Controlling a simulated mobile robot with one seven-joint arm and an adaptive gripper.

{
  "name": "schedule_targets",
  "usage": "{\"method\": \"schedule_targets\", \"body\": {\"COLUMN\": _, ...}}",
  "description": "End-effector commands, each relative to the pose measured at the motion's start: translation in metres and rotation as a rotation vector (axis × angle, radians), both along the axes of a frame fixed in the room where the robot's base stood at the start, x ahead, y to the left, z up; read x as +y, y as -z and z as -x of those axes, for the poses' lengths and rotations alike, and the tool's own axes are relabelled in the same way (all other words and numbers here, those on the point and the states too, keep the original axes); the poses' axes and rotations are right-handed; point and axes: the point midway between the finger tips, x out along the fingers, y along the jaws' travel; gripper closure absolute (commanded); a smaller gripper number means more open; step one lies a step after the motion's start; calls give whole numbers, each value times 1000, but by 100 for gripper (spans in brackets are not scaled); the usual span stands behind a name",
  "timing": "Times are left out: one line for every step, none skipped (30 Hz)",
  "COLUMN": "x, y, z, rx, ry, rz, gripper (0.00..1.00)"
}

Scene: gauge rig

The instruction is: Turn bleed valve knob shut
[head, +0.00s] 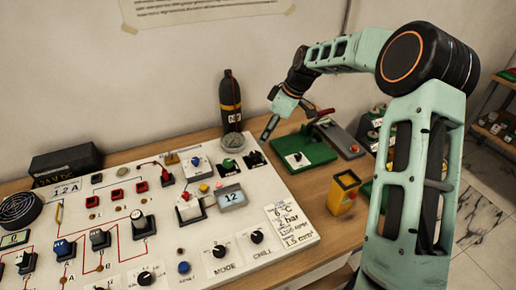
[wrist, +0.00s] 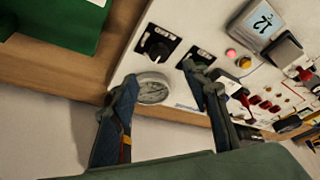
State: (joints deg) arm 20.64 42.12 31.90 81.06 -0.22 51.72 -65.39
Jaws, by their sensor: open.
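The panel (head: 160,235) carries several knobs, and I cannot read which label marks the bleed valve knob. A dark knob also shows at the panel's far right corner in the head view (head: 255,158). A round gauge (wrist: 152,88) shows between my fingers. My gripper (wrist: 160,76) is open and empty, its fingers spread above the panel's edge. In the head view it (head: 292,122) hangs above the back right corner.
A black cylinder with a yellow band (head: 230,100) stands behind the panel, near my gripper. A green board (head: 300,150) lies right of the panel, with a yellow box (head: 343,192) in front. A display reading 12 (head: 232,197) sits on the panel. MODE and CHILL knobs line the front.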

Motion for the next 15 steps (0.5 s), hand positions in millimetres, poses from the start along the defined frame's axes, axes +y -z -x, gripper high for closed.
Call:
{"method": "schedule_targets", "body": {"x": 3, "y": 7, "z": 0, "rx": 4, "ry": -2, "rz": 0, "gripper": 57}}
{"method": "schedule_targets", "body": {"x": 5, "y": 11, "z": -1, "rx": 5, "ry": -1, "rz": 0, "gripper": 57}}
{"method": "schedule_targets", "body": {"x": 7, "y": 18, "z": -1, "rx": 5, "ry": -1, "rz": 0, "gripper": 57}}
{"method": "schedule_targets", "body": {"x": 9, "y": 23, "z": -2, "rx": 5, "ry": -1, "rz": 0, "gripper": 57}}
{"method": "schedule_targets", "body": {"x": 12, "y": 28, "z": -3, "rx": 5, "ry": 0, "rz": 0, "gripper": 57}}
{"method": "schedule_targets", "body": {"x": 14, "y": 36, "z": -4, "rx": 5, "ry": 0, "rz": 0, "gripper": 57}}
{"method": "schedule_targets", "body": {"x": 16, "y": 41, "z": -5, "rx": 4, "ry": 1, "rz": 1, "gripper": 57}}
{"method": "schedule_targets", "body": {"x": 19, "y": 47, "z": -6, "rx": 4, "ry": 1, "rz": 1, "gripper": 57}}
{"method": "schedule_targets", "body": {"x": 21, "y": 53, "z": -7, "rx": 3, "ry": 0, "rz": 2, "gripper": 57}}
{"method": "schedule_targets", "body": {"x": 23, "y": 58, "z": -8, "rx": 3, "ry": 0, "rz": 1, "gripper": 57}}
{"method": "schedule_targets", "body": {"x": 25, "y": 63, "z": -9, "rx": 2, "ry": 1, "rz": 1, "gripper": 57}}
{"method": "schedule_targets", "body": {"x": 27, "y": 68, "z": -10, "rx": 3, "ry": 1, "rz": 2, "gripper": 57}}
{"method": "schedule_targets", "body": {"x": 28, "y": 73, "z": -11, "rx": 1, "ry": 2, "rz": 2, "gripper": 57}}
{"method": "schedule_targets", "body": {"x": 30, "y": 76, "z": -12, "rx": 1, "ry": 2, "rz": 2, "gripper": 57}}
{"method": "schedule_targets", "body": {"x": 31, "y": 80, "z": -12, "rx": 1, "ry": 2, "rz": 2, "gripper": 57}}
